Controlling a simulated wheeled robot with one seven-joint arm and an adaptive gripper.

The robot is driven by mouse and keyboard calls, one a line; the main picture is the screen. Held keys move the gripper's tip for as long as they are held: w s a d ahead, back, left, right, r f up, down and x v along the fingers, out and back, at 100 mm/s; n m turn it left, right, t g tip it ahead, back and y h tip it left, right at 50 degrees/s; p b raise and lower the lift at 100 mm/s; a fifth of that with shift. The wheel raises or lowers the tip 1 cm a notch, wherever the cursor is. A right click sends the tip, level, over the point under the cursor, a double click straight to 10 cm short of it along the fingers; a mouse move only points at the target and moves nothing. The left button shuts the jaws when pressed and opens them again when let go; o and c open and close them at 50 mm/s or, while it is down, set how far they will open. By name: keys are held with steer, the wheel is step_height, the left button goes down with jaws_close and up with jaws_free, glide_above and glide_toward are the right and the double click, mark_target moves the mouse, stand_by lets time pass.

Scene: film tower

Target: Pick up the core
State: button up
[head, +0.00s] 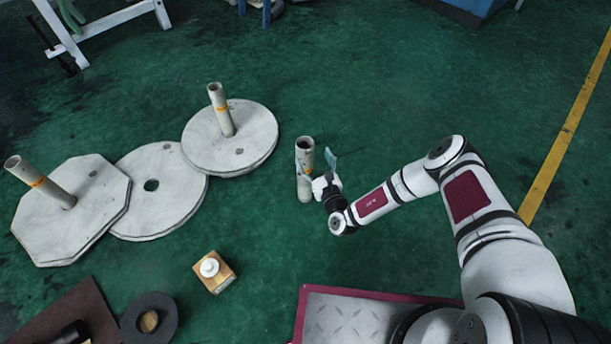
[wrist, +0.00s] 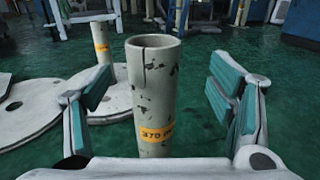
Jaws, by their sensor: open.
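A pale hollow core (head: 304,185) stands upright and alone on the green floor in the head view. My gripper (head: 318,165) is beside it, with its fingers around it. In the wrist view the core (wrist: 153,85) stands between the two open fingers of my gripper (wrist: 162,95), with a gap on each side. It has an orange label, chipped paint and a slit at its rim. The left finger looks nearer to the core than the right one. The core's lower end is hidden in the wrist view by my gripper's body.
Left are a round disc (head: 255,150) with a core (head: 220,108), a disc with a hole (head: 180,205), and an octagonal plate (head: 95,190) with a core (head: 40,182). A wooden block (head: 223,283) and dark ring (head: 168,304) lie in front. Floor behind is clear.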

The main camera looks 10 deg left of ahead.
mark_target(308, 154)
steer(key=b+x, duration=0.1)
steer(key=x, duration=0.2)
steer(key=b+x, duration=0.1)
steer(key=x, duration=0.1)
steer(key=shift+a+f+b, duration=0.3)
steer(key=shift+a+b, duration=0.05)
steer(key=shift+a, duration=0.15)
steer(key=shift+w+a+r, duration=0.1)
steer(key=shift+w+a, duration=0.1)
steer(key=shift+w, duration=0.25)
steer(key=shift+c, duration=0.5)
jaws_close()
